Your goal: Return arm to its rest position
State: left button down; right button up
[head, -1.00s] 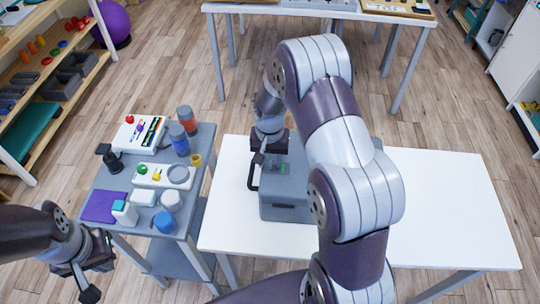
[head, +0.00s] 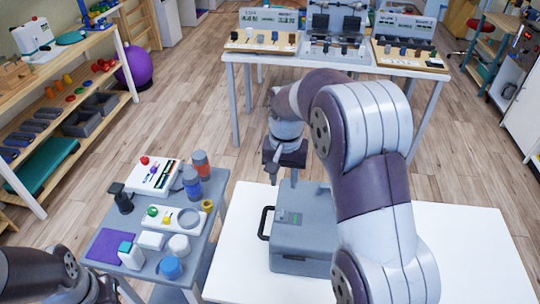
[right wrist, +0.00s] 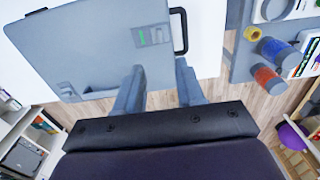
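My right arm reaches over the white table (head: 460,235). Its gripper (head: 285,178) is above and behind the grey case (head: 305,225). In the right wrist view the two fingers of the right gripper (right wrist: 160,88) are apart with nothing between them. The grey case (right wrist: 95,50) lies beyond the fingers, its black handle (right wrist: 181,30) past the right finger. The case stands closed on the white table, handle to the left, partly hidden by my arm. My left gripper (head: 103,290) is at the bottom left edge, mostly cut off; its fingers cannot be made out.
A grey trolley (head: 216,200) left of the table carries bottles, a purple mat (head: 108,246), white boxes and jars. A table with display boards (head: 260,40) stands at the back. Wooden shelves (head: 130,75) line the left. Floor (head: 190,110) between them is clear.

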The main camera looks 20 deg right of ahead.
jog(key=s+a+f+n, duration=0.2)
jog(key=s+a+n, duration=0.1)
jog(key=s, duration=0.4)
jog(key=s+a+f+n+t, duration=0.1)
jog(key=s+a+f+n, duration=0.1)
jog(key=s, duration=0.6)
jog(key=shift+a+n, duration=0.65)
jog(key=shift+n, duration=0.15)
jog(key=shift+w+f, duration=0.1)
